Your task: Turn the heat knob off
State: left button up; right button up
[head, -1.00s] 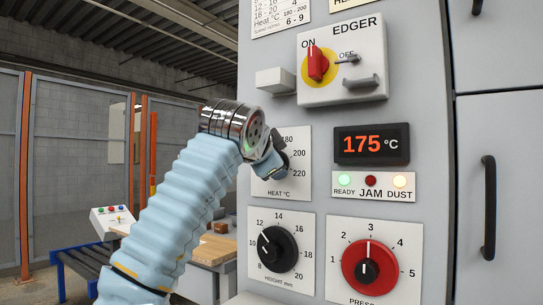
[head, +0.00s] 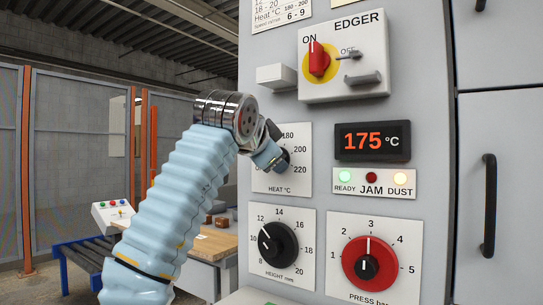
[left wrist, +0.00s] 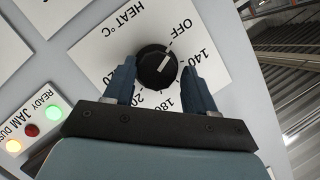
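The heat knob (left wrist: 157,67) is black and round with a white pointer line, on a white HEAT °C plate (left wrist: 90,45). In the left wrist view its pointer points up and right, close to the OFF mark. My left gripper (left wrist: 158,72) has one blue-grey finger on each side of the knob. The fingers are apart; I cannot tell whether they touch it. In the head view my left gripper (head: 274,150) covers most of the knob in front of the heat plate (head: 298,182). My right gripper is not in view.
The display (head: 372,142) reads 175 °C. Above is the red ON/OFF switch (head: 318,60) on a protruding box. Below are the height knob (head: 278,244) and the red pressure knob (head: 369,264). A bench (head: 215,243) stands behind my arm.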

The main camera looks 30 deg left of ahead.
pick_arm(q)
jog(key=shift+o, duration=0.8)
jog(key=shift+w+f, duration=0.3)
jog(key=v, duration=1.4)
jog(key=shift+r, duration=0.1)
